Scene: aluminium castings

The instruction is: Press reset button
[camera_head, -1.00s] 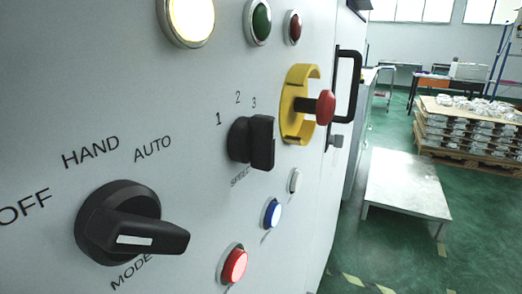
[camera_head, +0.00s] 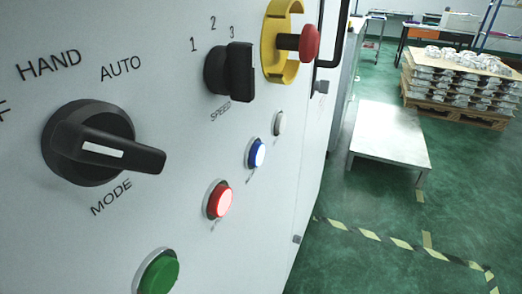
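A light grey control panel (camera_head: 150,215) fills the left of the view. Its lower row of buttons runs from near left to far right: a green button (camera_head: 160,273), a lit red button (camera_head: 220,202), a lit blue button (camera_head: 257,154) and a white button (camera_head: 279,123). The labels under these buttons are too small to read, so I cannot tell which is the reset button. My gripper is not in view.
A black MODE knob (camera_head: 100,142), a black SPEED knob (camera_head: 230,72) and a red emergency stop (camera_head: 308,43) in a yellow guard (camera_head: 274,50) stick out. Right are a low platform (camera_head: 390,135), stacked castings (camera_head: 460,75) and green floor with striped tape (camera_head: 370,234).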

